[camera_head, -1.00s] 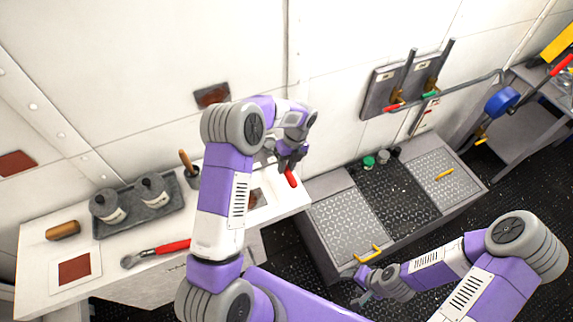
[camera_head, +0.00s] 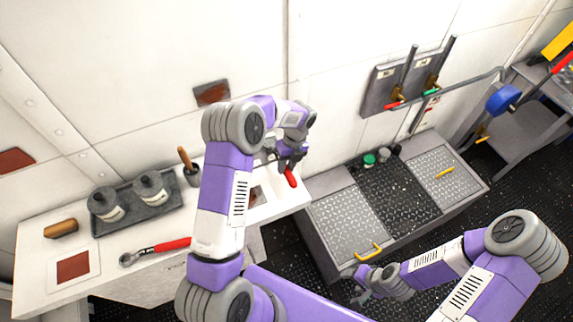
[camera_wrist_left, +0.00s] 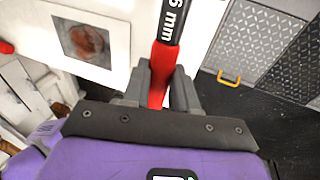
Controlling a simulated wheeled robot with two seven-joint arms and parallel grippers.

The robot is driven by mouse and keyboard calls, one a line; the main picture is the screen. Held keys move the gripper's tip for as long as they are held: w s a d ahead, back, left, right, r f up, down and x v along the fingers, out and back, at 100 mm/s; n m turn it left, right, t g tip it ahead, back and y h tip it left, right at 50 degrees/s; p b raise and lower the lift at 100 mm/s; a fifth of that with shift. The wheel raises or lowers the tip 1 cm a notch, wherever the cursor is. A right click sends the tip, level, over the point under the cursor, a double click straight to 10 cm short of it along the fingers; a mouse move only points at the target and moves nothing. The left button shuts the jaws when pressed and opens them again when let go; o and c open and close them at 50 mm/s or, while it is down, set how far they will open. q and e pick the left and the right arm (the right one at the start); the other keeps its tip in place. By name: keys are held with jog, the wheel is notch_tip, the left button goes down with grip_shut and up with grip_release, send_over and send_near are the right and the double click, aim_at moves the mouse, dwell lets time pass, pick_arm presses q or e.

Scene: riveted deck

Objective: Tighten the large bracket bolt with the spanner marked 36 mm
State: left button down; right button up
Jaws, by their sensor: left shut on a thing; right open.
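My left gripper (camera_head: 287,158) is shut on a red-handled spanner (camera_head: 291,177) above the right end of the white bench. In the left wrist view the gripper (camera_wrist_left: 156,88) grips the red handle, and the black shank (camera_wrist_left: 175,18) reads "6 mm"; the digit before it is cut off. The spanner's head is out of that view. A second spanner (camera_head: 172,245) with a red handle and grey head lies at the bench's front edge; its marking cannot be read. My right gripper (camera_head: 362,284) is open and empty, low near the deck box. I cannot make out the bracket bolt.
The white bench (camera_head: 40,279) carries a grey tray (camera_head: 173,221) with two canisters, a brown roller (camera_head: 61,229) and a tool pot (camera_head: 193,179). A low deck box (camera_head: 345,216) with yellow handles stands to the right. Above it is a wall panel (camera_head: 378,94) with levers.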

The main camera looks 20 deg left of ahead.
pick_arm(q)
jog(key=shift+f, duration=0.25)
jog(key=shift+a, duration=0.1)
dwell(0.6)
jog(key=shift+s+a+m, duration=0.45)
jog(key=shift+s+m, duration=0.05)
jog(key=shift+w+d, duration=0.25)
dwell(0.3)
jog(key=shift+r+n, duration=0.1)
jog(key=shift+n, duration=0.2)
